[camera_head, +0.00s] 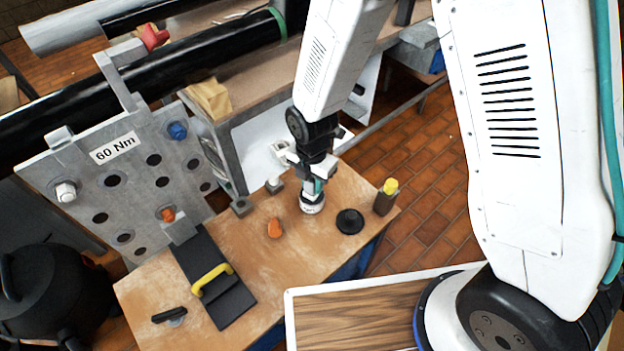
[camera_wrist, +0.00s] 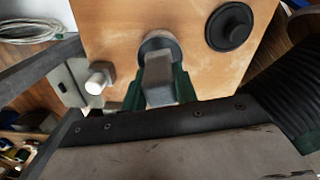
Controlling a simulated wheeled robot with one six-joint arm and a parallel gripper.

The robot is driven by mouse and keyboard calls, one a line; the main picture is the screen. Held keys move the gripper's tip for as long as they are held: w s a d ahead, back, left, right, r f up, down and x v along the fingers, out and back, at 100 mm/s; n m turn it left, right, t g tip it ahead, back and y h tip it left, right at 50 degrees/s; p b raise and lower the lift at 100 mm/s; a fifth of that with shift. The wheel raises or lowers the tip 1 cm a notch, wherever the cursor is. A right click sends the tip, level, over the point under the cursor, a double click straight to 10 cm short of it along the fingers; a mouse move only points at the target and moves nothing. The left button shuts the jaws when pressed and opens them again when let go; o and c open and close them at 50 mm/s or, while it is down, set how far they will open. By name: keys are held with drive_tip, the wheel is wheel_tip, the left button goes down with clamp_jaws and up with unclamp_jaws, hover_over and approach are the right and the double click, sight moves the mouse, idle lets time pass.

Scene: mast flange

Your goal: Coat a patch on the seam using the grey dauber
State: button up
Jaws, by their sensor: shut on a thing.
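My gripper (camera_head: 314,182) is over the wooden bench top, pointing down. In the wrist view its green fingers (camera_wrist: 160,92) are shut on a grey block-like handle, which I take for the grey dauber (camera_wrist: 158,70). A round grey piece (camera_wrist: 155,41) shows beneath the handle, close to the bench. I cannot tell whether it is the dauber's head or a separate pot. In the head view a pale round base (camera_head: 312,206) shows under the gripper. I cannot make out the seam for certain in either view.
A black round disc (camera_head: 350,221) lies right of the gripper, near a post with a yellow top (camera_head: 386,195). An orange piece (camera_head: 274,228) and small grey blocks (camera_head: 241,206) are left. A dark panel with a yellow handle (camera_head: 211,279) and an upright flange plate (camera_head: 130,190) stand further left.

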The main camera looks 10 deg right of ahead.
drive_tip(key=shift+f, duration=0.4)
idle(1.0)
drive_tip(key=shift+r, duration=3.55)
drive_tip(key=shift+m, duration=0.3)
